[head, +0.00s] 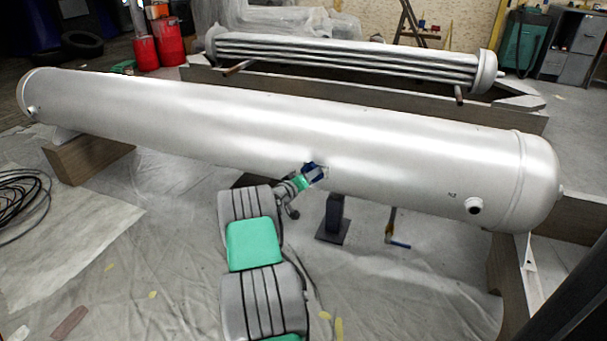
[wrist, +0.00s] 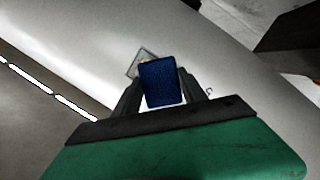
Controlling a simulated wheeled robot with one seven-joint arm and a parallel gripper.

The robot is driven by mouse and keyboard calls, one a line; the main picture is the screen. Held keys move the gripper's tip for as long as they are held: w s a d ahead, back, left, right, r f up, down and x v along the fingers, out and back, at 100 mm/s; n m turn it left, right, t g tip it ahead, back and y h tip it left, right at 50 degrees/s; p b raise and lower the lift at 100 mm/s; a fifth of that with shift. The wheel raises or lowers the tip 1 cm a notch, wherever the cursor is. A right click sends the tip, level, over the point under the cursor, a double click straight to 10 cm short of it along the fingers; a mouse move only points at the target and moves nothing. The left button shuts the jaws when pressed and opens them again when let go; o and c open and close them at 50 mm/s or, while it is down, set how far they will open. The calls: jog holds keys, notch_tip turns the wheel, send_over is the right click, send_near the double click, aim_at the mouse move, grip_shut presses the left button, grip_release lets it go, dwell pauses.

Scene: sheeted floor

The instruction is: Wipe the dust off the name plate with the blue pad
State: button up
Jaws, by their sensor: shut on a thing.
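My gripper (wrist: 160,96) is shut on the blue pad (wrist: 162,82), which sits between its two dark fingers in the wrist view. The name plate (wrist: 137,62) is a small pale grey square on the silver tank (head: 200,110). The pad hides much of the plate, and its upper left part shows past the pad. I cannot tell whether the pad touches the plate, or how much dust is on it. In the head view my gripper (head: 302,181) is at the front side of the tank, near its middle, with the dark blue pad small at its tip.
The tank rests on wooden supports (head: 85,157) at its ends, and a dark stand (head: 335,218) is under its middle. A short nozzle (head: 474,206) sticks out at the right. A tube bundle (head: 345,58) lies behind. Sheeted floor (head: 150,265) is mostly open at the front left.

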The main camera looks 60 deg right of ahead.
aim_at(328, 175)
jog(key=shift+s+d+p, duration=0.2)
jog(key=shift+s+d, duration=0.05)
jog(key=shift+s, duration=0.9)
jog(key=shift+s+d+p, duration=0.2)
jog(key=shift+s+d, duration=0.05)
jog(key=shift+s, duration=0.9)
jog(key=a+p, duration=0.1)
jog(key=a, duration=0.5)
jog(key=shift+s+p, duration=0.3)
jog(key=shift+s, duration=0.15)
jog(key=shift+s+a, duration=0.2)
jog(key=shift+a, duration=1.3)
